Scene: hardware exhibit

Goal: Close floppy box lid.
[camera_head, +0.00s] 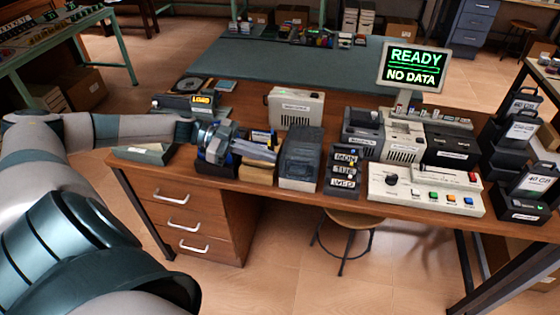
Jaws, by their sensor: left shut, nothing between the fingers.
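A box with a smoky dark translucent cover (301,160) stands near the front edge of the wooden desk; its cover looks down. To its left, a low dark tray (217,170) with blue and yellow items in it sits partly hidden under my left gripper (274,156). I cannot tell for certain which of the two is the floppy box. My left gripper reaches in from the left, shut and empty, its fingers pointing right over the tray towards the smoky cover. I cannot tell whether the fingertips touch the cover. My right gripper is out of view.
A small rack with labels (343,172) stands just right of the smoky box, and a control panel (425,190) with coloured buttons lies further right. A beige case (295,108) stands behind. A screen (413,67) reads "READY NO DATA". The green mat (300,75) has free room.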

